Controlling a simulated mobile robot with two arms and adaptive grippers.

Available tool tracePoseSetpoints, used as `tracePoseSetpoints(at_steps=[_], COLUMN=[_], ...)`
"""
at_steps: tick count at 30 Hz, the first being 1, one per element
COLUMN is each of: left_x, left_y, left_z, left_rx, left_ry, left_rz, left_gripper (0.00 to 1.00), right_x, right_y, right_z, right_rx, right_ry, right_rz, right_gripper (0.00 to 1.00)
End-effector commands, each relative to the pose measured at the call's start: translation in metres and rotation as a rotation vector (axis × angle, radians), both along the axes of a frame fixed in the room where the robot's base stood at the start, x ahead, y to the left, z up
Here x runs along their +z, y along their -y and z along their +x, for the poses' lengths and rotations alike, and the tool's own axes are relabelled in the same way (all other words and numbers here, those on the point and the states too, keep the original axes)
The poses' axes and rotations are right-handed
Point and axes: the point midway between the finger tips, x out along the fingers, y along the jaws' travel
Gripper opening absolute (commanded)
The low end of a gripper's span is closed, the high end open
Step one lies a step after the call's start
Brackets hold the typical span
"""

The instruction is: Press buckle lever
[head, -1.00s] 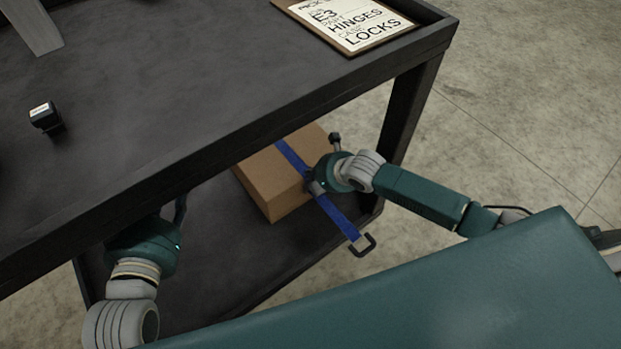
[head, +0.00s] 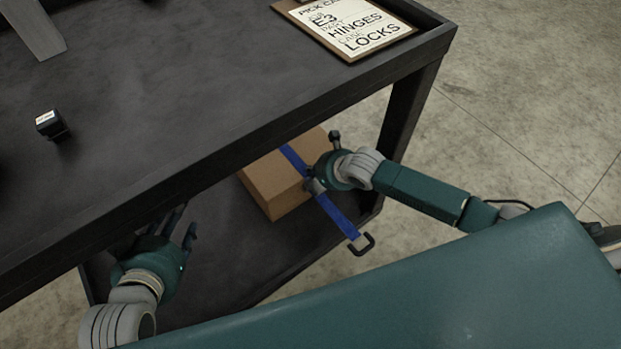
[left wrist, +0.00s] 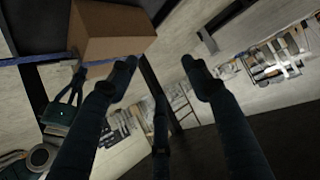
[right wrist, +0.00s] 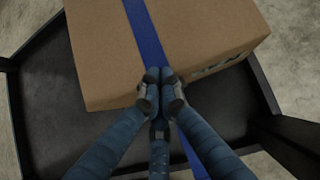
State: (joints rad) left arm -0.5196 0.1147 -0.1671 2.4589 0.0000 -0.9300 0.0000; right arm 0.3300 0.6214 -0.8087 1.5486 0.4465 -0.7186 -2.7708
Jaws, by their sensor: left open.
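A brown cardboard box (head: 272,183) sits on the lower shelf with a blue strap (head: 340,220) running over it. The strap's free end hangs past the shelf edge with a dark hook (head: 362,244). My right gripper (head: 316,184) is at the box's near edge, over the strap. In the right wrist view its fingertips (right wrist: 160,78) are together on or just above the strap; the buckle and its lever cannot be made out there. My left gripper (head: 180,225) is open and empty, left of the box; its spread fingers also show in the left wrist view (left wrist: 160,75).
The cart's dark top shelf (head: 180,100) overhangs the lower shelf (head: 225,255) and hides part of the box. A clipboard (head: 345,28) and a small black item (head: 50,124) lie on top. A corner post (head: 405,105) stands right of the box.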

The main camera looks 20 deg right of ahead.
Motion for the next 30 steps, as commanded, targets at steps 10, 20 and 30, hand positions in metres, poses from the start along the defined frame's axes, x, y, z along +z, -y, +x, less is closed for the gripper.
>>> tracePoseSetpoints(at_steps=[10, 20, 30], left_x=[-0.023, -0.042, -0.045], left_y=[-0.01, -0.018, -0.019], left_z=[-0.024, -0.048, -0.051], left_rx=[0.011, 0.019, 0.02], left_ry=[-0.139, -0.256, -0.27], left_rz=[0.032, 0.057, 0.061], left_gripper=[0.48, 0.48, 0.48], right_x=[0.009, 0.014, 0.014], right_y=[0.0, 0.0, 0.0], right_z=[0.002, 0.003, 0.003], right_rx=[-0.001, -0.001, -0.001], right_ry=[0.003, 0.005, 0.005], right_rz=[0.0, -0.001, -0.001], right_gripper=[0.0, 0.0, 0.0])
